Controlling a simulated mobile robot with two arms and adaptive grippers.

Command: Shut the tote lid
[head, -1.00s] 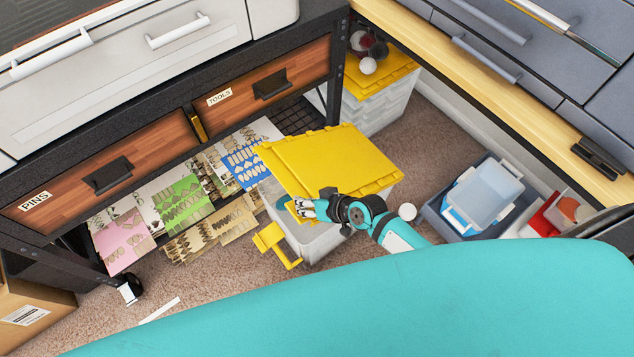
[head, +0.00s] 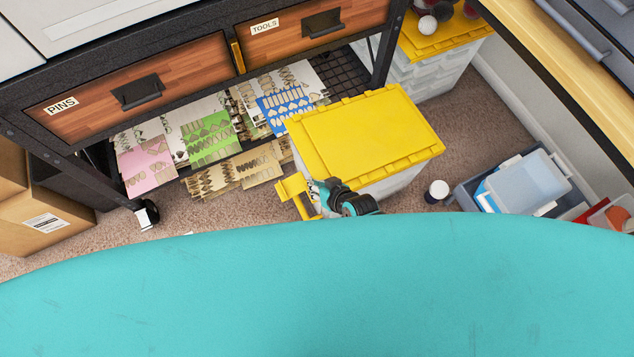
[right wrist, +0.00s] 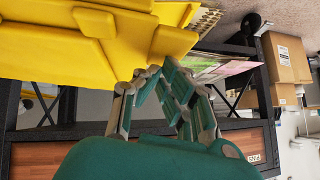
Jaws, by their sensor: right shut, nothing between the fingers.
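The tote (head: 398,184) is a clear bin on the carpet in front of the workbench. Its yellow lid (head: 365,132) covers the top and looks flat or nearly so; I cannot tell whether it is fully seated. A yellow latch handle (head: 292,187) sticks out at the tote's left end. My right gripper (head: 317,188) is shut and empty at the lid's near left corner, beside the latch. In the right wrist view its fingertips (right wrist: 161,68) are close to yellow plastic (right wrist: 95,40); contact is unclear. My left gripper is out of view.
The workbench shelf with card sheets (head: 212,140) lies behind and left of the tote. Another yellow-lidded bin (head: 445,40) stands at back right. A small white-topped jar (head: 437,190) and a blue bin (head: 515,180) are to the right. My teal body hides the foreground.

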